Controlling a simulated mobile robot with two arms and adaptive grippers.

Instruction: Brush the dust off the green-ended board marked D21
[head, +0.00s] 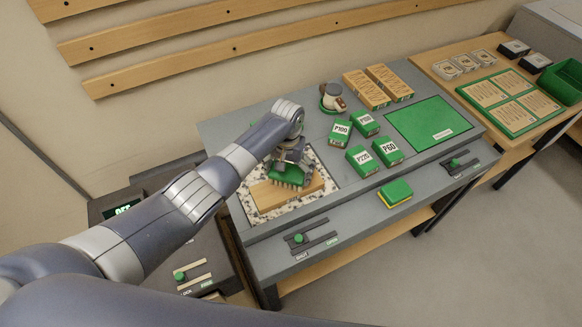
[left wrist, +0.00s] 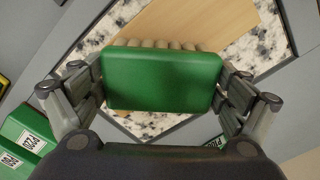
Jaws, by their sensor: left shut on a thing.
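My left gripper (head: 290,166) is shut on a green brush (head: 288,178) with pale bristles pointing down. In the left wrist view the brush's green back (left wrist: 160,80) sits between both fingers (left wrist: 160,92). A pale wooden board (head: 268,200) lies under the brush on a speckled panel (head: 318,165). The board also shows in the left wrist view (left wrist: 195,22). I cannot tell whether the bristles touch the board. No D21 mark is readable, and the brush and gripper hide part of the board. My right gripper is not in view.
Two wooden boards with green ends (head: 366,91) lie at the bench's back. A sander (head: 331,98), several green grit blocks (head: 361,159) and a green-yellow sponge (head: 395,193) are right of the speckled panel.

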